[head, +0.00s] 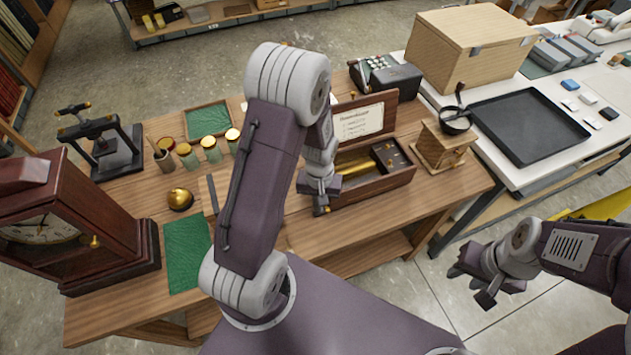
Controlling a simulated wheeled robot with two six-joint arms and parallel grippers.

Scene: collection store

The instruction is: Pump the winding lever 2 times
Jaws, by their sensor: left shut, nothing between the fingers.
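An open wooden music box (374,190) stands on the wooden table, with a brass cylinder (357,170) inside and a paper label (359,122) in its raised lid. My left gripper (321,204) is shut and empty at the box's left end, pointing down. A small brass-coloured tip (327,209) shows right at its fingertips; it may be part of the winding lever, but the gripper and arm hide most of that end. I cannot tell whether they touch. My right gripper (475,284) is open and empty, away from the table at the lower right.
A wooden coffee mill (441,147) stands close to the box's right. A black cash-register-like machine (394,78) is behind it. Several jars (210,149), a brass bell (180,198), a green mat (188,251) and a clock (75,225) are to the left.

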